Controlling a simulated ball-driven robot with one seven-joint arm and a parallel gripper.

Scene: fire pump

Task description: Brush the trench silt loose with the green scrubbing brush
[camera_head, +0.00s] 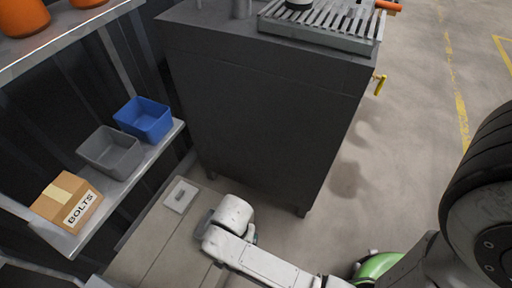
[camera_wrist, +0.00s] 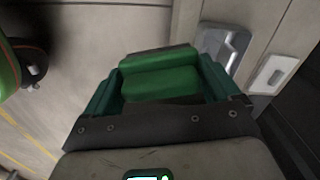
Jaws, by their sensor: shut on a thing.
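In the wrist view, my gripper (camera_wrist: 160,70) is shut on the green scrubbing brush (camera_wrist: 160,86), a green block with a stepped top between the two dark teal fingers. The brush's bristles are hidden from this view. In the head view, my wrist covers the gripper and the brush, low at the front left corner of the dark cabinet. I cannot make out the trench or any silt in either view, so I cannot tell whether the brush touches anything.
The dark cabinet (camera_head: 265,105) stands close behind my wrist, with a slatted rack (camera_head: 325,22) on top. A shelf at left holds a blue bin (camera_head: 143,118), a grey bin (camera_head: 110,152) and a bolts box (camera_head: 67,202). A pale plate (camera_head: 180,195) lies beside my wrist. Open floor (camera_head: 415,120) lies right.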

